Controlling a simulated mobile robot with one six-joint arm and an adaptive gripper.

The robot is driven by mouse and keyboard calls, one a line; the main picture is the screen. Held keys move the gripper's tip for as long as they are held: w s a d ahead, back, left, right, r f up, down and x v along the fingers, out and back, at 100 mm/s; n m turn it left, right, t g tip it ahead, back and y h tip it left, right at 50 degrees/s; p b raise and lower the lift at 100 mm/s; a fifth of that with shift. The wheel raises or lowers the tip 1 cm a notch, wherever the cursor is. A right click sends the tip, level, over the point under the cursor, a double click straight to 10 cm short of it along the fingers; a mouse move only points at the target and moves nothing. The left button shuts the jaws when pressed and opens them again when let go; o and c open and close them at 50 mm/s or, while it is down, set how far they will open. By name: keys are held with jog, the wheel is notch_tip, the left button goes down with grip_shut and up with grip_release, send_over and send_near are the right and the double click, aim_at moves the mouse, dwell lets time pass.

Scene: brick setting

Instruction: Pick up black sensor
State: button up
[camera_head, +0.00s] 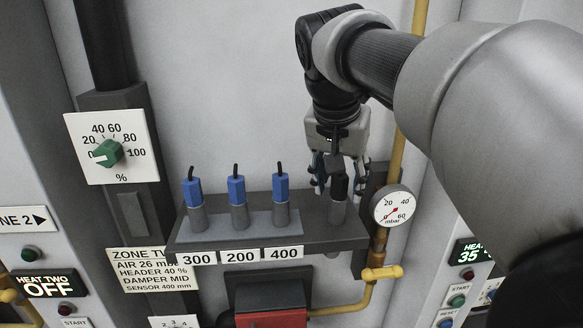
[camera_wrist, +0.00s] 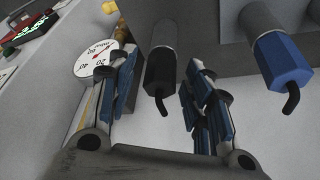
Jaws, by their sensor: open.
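The black sensor (camera_head: 339,188) stands upright at the right end of a grey shelf (camera_head: 178,242), with a grey metal lower part and a black top. In the wrist view the black sensor (camera_wrist: 160,72), with its short curved black cable, shows between the two fingers. My gripper (camera_head: 338,178) is above and around the sensor's top, with its fingers apart on either side. In the wrist view my gripper (camera_wrist: 158,90) is open, with a visible gap to the right finger. The gap on the left is narrower, and I cannot tell whether that finger touches.
Three blue sensors (camera_head: 237,190) stand left on the shelf above labels 300, 200 and 400; one blue sensor (camera_wrist: 280,62) is near my right finger in the wrist view. A pressure gauge (camera_head: 394,206) and a yellow pipe (camera_head: 392,160) are close on the right.

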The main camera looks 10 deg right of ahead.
jog(key=shift+s, duration=0.1)
jog(key=shift+c, duration=0.2)
grip_shut()
dwell(0.4)
